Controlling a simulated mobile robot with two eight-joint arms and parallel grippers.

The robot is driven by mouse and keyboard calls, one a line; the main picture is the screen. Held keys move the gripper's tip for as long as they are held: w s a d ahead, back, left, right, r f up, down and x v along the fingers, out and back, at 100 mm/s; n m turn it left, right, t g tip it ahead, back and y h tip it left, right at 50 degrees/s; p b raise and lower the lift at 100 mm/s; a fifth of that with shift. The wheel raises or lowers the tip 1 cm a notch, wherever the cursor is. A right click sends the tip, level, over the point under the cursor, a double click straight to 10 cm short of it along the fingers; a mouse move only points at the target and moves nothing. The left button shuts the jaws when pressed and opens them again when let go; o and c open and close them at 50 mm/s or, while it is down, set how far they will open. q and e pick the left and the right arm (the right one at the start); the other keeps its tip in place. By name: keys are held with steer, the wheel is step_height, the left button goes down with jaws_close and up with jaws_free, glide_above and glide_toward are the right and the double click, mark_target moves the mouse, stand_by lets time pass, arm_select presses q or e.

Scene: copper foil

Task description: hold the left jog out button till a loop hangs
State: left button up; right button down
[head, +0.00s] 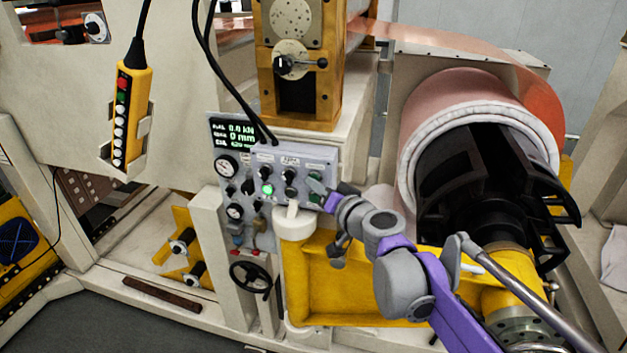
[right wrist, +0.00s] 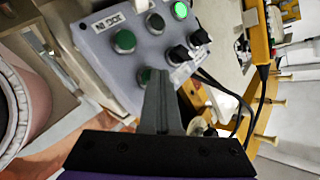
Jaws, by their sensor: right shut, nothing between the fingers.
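The grey control panel (head: 278,172) stands left of the large copper coil (head: 455,100). My right gripper (head: 318,188) is shut and empty, with its fingertips at the panel's right side. In the right wrist view my shut fingers (right wrist: 157,90) reach a green button (right wrist: 144,76) and partly cover it. I cannot tell whether it is pressed in. A label reading "JOG IN" (right wrist: 107,20) sits near another green button (right wrist: 124,41). No "jog out" label is readable. Copper foil (head: 440,45) runs over the coil's top; no hanging loop shows. My left gripper is out of view.
A dark display (head: 235,133) left of the panel reads 0.0 kN and 0 mm. One panel button (head: 268,189) glows green. A yellow pendant (head: 127,115) hangs at left. A yellow beam (head: 350,285) lies below my right arm. A black handwheel (head: 250,278) sits below the panel.

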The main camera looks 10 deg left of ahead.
stand_by(0.7)
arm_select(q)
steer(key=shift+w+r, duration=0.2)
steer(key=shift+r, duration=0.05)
arm_select(e)
steer(key=shift+s, duration=0.8)
steer(key=shift+s, duration=0.1)
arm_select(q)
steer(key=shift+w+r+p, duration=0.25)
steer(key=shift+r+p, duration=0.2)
arm_select(e)
steer(key=s, duration=0.4)
steer(key=shift+s+a, duration=0.1)
steer(key=shift+s, duration=0.3)
